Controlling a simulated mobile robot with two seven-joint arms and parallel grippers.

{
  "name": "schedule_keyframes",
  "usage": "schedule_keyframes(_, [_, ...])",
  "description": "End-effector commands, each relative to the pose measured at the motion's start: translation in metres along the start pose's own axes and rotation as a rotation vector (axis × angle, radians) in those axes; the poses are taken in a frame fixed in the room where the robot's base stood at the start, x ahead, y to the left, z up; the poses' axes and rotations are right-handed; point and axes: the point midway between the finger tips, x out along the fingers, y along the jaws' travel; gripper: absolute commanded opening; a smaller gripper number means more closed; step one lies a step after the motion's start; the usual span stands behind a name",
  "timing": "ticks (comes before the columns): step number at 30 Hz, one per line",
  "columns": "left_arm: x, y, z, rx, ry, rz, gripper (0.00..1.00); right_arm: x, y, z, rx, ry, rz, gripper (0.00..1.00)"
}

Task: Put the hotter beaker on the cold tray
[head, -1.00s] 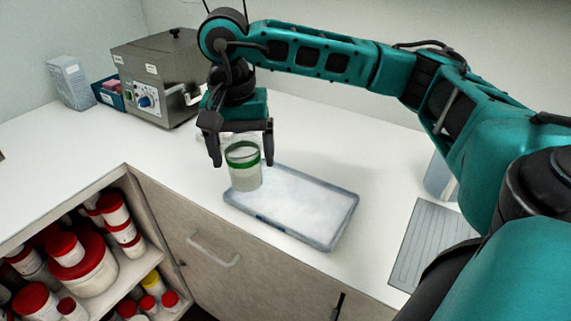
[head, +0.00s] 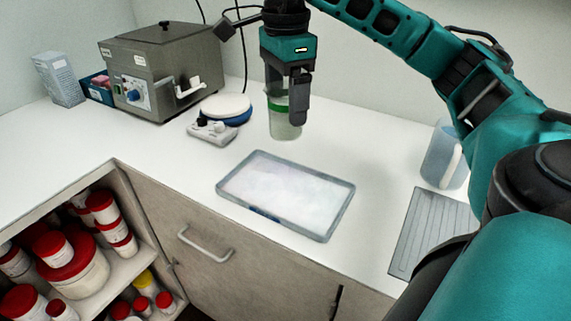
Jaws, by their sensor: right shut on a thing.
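A clear beaker (head: 284,130) with a green band hangs below my right gripper (head: 288,98), behind the tray's far edge. The gripper is shut on the beaker's upper part. One finger shows in front of the glass and the other is mostly hidden. I cannot tell whether the beaker's bottom touches the counter. The shallow tray (head: 348,205), with a frosty white inside and a grey-blue rim, lies empty on the counter. No second beaker is clearly visible. My left gripper is not in view.
A round white-topped plate (head: 225,106) with a grey control box (head: 212,132) stands left of the beaker. A metal bath (head: 160,75) is behind it. A translucent jug (head: 441,155) and a ribbed grey mat (head: 425,235) are at the right. The counter's left front is clear.

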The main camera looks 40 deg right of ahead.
Motion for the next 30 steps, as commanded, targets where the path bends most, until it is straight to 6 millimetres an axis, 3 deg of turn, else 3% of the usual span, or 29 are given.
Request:
schedule_keyframes(1, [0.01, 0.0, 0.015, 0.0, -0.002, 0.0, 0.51, 0.024, 0.001, 0.001, -0.002, 0.0, 0.004, 0.49])
schedule_keyframes(9, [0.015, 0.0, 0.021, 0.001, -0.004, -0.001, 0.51, 0.078, 0.0, -0.001, -0.001, 0.002, 0.001, 0.49])
schedule_keyframes(24, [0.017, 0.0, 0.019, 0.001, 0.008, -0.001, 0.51, 0.135, 0.0, 0.0, -0.002, 0.001, -0.001, 0.49])
schedule_keyframes(30, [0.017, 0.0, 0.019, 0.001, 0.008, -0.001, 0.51, 0.137, -0.001, 0.0, -0.002, -0.001, -0.003, 0.49])
